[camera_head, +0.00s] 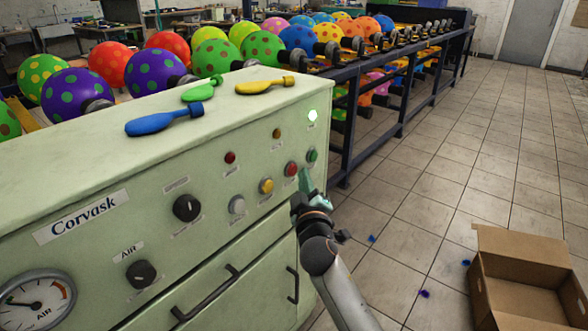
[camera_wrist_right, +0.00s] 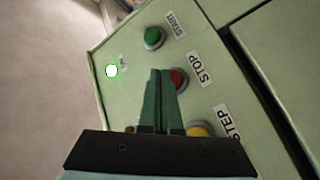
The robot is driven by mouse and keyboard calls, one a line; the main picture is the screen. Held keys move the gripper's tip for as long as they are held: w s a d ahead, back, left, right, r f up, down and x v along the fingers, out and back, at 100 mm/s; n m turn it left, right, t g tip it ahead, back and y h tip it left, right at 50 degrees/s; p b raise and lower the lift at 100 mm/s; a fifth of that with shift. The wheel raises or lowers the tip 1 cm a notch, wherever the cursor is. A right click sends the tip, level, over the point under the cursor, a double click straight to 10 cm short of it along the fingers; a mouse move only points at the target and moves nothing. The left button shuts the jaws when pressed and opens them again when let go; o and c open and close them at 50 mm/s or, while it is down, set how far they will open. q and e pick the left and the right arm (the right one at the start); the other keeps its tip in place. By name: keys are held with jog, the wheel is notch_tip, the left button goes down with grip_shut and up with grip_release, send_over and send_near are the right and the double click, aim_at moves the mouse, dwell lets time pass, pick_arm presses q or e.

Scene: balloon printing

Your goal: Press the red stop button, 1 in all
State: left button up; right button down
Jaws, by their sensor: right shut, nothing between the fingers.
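The red stop button (camera_head: 291,169) is on the front panel of the pale green machine (camera_head: 215,140), between a green and a yellow button. In the right wrist view the red button (camera_wrist_right: 179,79), labelled STOP, is partly hidden behind my fingers. My right gripper (camera_head: 305,175) is shut and empty, its green fingertips pointing up close to the panel, just right of and below the red button. In the right wrist view the shut fingers (camera_wrist_right: 160,75) overlap the button's left side. I cannot tell whether they touch it. My left gripper is not in view.
The green START button (camera_wrist_right: 153,37) and yellow STEP button (camera_wrist_right: 200,130) flank the red one. A green lamp (camera_head: 312,115) is lit. Flat balloons, one blue (camera_head: 163,120), lie on the machine top. A cardboard box (camera_head: 528,285) stands on the floor at right.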

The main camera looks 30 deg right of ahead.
jog(key=shift+s, duration=0.1)
jog(key=s, duration=0.1)
jog(key=s+d+p, duration=0.1)
jog(key=s, duration=0.1)
jog(key=s+d, duration=0.1)
jog(key=shift+s+p, duration=0.25)
jog(key=shift+p, duration=0.1)
dwell(0.8)
